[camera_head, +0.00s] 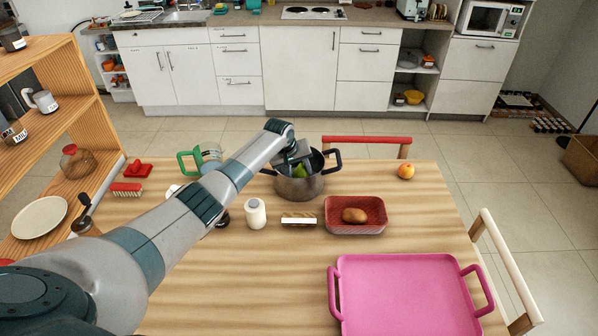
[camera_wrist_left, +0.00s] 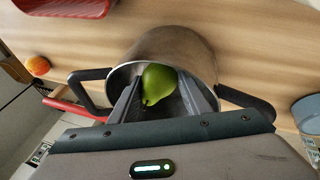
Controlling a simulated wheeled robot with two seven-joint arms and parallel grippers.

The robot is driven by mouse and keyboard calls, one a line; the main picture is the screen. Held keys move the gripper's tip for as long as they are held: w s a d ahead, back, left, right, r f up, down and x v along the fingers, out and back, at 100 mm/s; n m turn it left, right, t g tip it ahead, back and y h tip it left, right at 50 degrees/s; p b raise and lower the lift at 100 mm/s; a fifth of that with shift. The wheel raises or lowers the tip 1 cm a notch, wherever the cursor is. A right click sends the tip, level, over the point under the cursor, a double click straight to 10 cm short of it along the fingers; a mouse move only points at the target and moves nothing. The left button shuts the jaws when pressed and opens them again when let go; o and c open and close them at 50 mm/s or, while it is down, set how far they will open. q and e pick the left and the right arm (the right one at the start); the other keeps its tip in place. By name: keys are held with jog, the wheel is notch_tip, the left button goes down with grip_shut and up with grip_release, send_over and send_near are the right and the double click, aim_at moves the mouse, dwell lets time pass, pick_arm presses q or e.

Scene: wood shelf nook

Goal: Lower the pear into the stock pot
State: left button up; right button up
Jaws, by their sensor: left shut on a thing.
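The stock pot (camera_head: 299,186) is a grey metal pot with two dark handles, standing on the wooden table. It also shows in the left wrist view (camera_wrist_left: 192,52). The green pear (camera_head: 300,171) is at the pot's mouth, partly hidden by my gripper in the head view. In the left wrist view the pear (camera_wrist_left: 158,82) sits between the two fingers, within the pot's rim. My left gripper (camera_head: 299,164) is shut on the pear, its fingers reaching into the pot's opening. Whether the pear touches the pot's bottom cannot be told. My right gripper is not in view.
A red basket (camera_head: 342,228) with a brown potato-like item (camera_head: 354,215) stands right of the pot. A white bottle (camera_head: 255,213), a brush (camera_head: 299,219) and a pink tray (camera_head: 405,295) are nearer. An orange fruit (camera_head: 406,171) lies right. A green-handled glass jug (camera_head: 208,158) stands left.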

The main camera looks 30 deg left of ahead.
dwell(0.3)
pick_arm(q)
jog(key=o, duration=1.2)
jog(key=shift+r, duration=0.1)
jog(key=shift+s+a+r, duration=0.1)
jog(key=shift+s+r, duration=0.15)
jog(key=shift+r, duration=0.3)
jog(key=b+v, duration=0.2)
jog(key=v, duration=1.4)
jog(key=shift+b, duration=0.35)
